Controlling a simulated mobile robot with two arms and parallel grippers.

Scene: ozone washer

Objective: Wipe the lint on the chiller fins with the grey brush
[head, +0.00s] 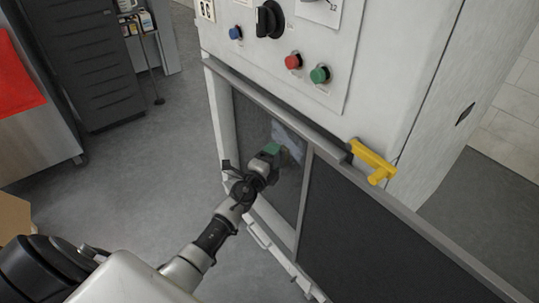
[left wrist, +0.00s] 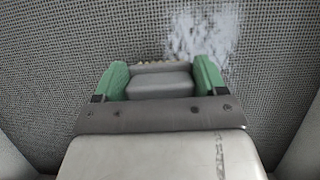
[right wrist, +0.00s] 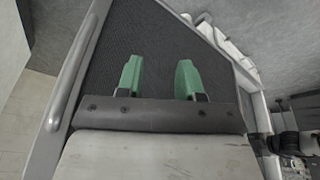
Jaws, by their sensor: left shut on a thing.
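The chiller fins (head: 250,122) are a dark, fine-meshed panel in a pale frame on the machine's front. A whitish patch of lint (head: 290,140) lies on them, and it shows above and right of the brush in the left wrist view (left wrist: 205,38). My left gripper (head: 270,152) is close in front of the fins, shut on the grey brush (left wrist: 160,85), between its green fingers. The brush's pale bristle edge faces the fins; I cannot tell whether it touches. My right gripper (right wrist: 159,80) is open and empty, facing a dark panel.
A yellow handle (head: 373,161) juts out right of the fins. Red (head: 293,61), green (head: 320,74) and blue (head: 235,33) buttons sit above. The floor (head: 165,150) to the left is clear.

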